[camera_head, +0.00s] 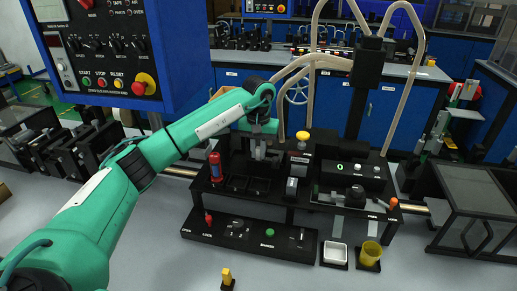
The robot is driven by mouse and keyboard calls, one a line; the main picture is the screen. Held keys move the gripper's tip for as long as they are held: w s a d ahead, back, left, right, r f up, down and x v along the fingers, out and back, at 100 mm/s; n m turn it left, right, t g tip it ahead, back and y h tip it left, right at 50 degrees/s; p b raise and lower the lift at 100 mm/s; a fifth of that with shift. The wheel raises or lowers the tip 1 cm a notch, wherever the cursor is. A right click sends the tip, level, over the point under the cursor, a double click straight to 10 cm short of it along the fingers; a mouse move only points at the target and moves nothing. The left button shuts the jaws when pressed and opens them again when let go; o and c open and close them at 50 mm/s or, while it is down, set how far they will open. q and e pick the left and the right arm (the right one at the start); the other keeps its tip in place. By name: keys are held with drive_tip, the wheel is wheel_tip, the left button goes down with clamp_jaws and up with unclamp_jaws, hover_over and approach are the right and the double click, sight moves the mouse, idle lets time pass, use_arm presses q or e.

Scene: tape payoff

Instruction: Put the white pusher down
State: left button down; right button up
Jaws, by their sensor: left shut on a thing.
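My left arm reaches in from the left, and my left gripper (259,153) points down over the back left part of the black bench. It is shut on a small pale thing between its fingers, which I take to be the white pusher (258,149). It is small and mostly covered by the fingers. I cannot tell whether its lower end touches the bench. My right gripper is not in view.
A blue control box (120,50) hangs upper left.

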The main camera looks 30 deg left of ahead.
sight(258, 148)
use_arm(q)
drive_tip(key=shift+d, duration=0.1)
drive_tip(key=c, duration=1.4)
unclamp_jaws()
drive_tip(key=shift+f, duration=0.1)
drive_tip(key=shift+r, duration=0.45)
wheel_tip(258, 148, up, 3)
drive_tip(key=shift+f+b, duration=0.1)
drive_tip(key=shift+b, duration=0.4)
wheel_tip(258, 148, up, 9)
drive_tip(key=shift+f+b, duration=0.2)
drive_tip(key=shift+b, duration=0.25)
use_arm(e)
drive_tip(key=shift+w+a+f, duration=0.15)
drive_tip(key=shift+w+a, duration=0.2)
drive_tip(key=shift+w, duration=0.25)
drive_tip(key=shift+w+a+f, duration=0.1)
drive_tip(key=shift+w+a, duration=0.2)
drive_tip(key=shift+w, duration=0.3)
